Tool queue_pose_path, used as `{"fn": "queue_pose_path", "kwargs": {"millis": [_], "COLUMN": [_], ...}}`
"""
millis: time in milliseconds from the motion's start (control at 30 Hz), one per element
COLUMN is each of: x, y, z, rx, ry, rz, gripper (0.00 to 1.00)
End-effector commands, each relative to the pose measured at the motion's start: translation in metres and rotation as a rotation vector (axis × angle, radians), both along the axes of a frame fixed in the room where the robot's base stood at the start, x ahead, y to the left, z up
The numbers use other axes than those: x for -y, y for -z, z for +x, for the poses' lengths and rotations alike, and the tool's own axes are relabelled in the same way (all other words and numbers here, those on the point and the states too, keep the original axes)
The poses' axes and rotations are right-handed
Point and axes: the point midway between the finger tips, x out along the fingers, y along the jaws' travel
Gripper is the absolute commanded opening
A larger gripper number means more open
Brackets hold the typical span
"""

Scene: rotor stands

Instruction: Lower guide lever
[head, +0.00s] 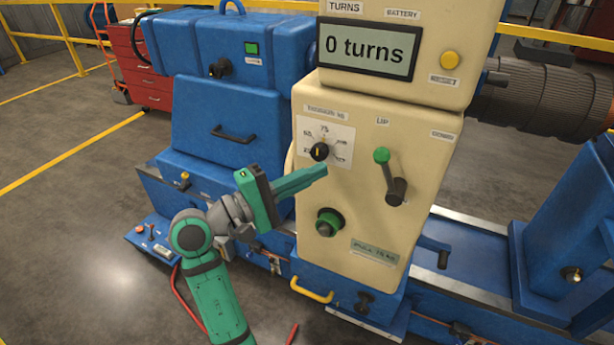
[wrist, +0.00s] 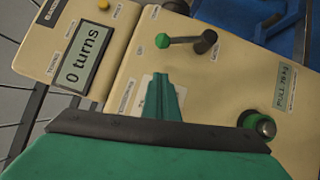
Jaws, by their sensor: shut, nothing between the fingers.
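The guide lever (head: 388,178) is on the front of the cream control panel (head: 400,150). Its green knob is at the top near a label reading "UP", and its dark pivot is below. It also shows in the wrist view (wrist: 185,41), knob toward the left. My gripper (head: 325,170) is shut and empty, left of the lever and apart from it in the head view. In the wrist view its fingertips (wrist: 160,78) point toward the panel, just below the knob in the picture. Contact with the panel cannot be told.
A black dial (head: 319,152) sits close to my fingers, and a green button (head: 328,223) is below. The display (head: 366,49) reads "0 turns", with a yellow button (head: 449,60) beside it. A yellow handle (head: 311,291) sticks out low. Grey floor is open at left.

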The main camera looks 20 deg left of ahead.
Motion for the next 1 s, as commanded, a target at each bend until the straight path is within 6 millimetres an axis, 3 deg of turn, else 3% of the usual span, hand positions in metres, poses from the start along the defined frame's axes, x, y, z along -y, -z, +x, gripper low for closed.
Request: {"fn": "queue_pose_path", "kwargs": {"millis": [333,600,1000], "x": [0.039,0.068,0.072], "y": [-0.007,-0.013,-0.014], "z": [0.051,0.054,0.055], "rx": [-0.001,0.001,0.0], "ry": [0.002,0.001,-0.001], "rz": [0.002,0.002,0.0], "gripper": [0.0,0.0,0.0]}}
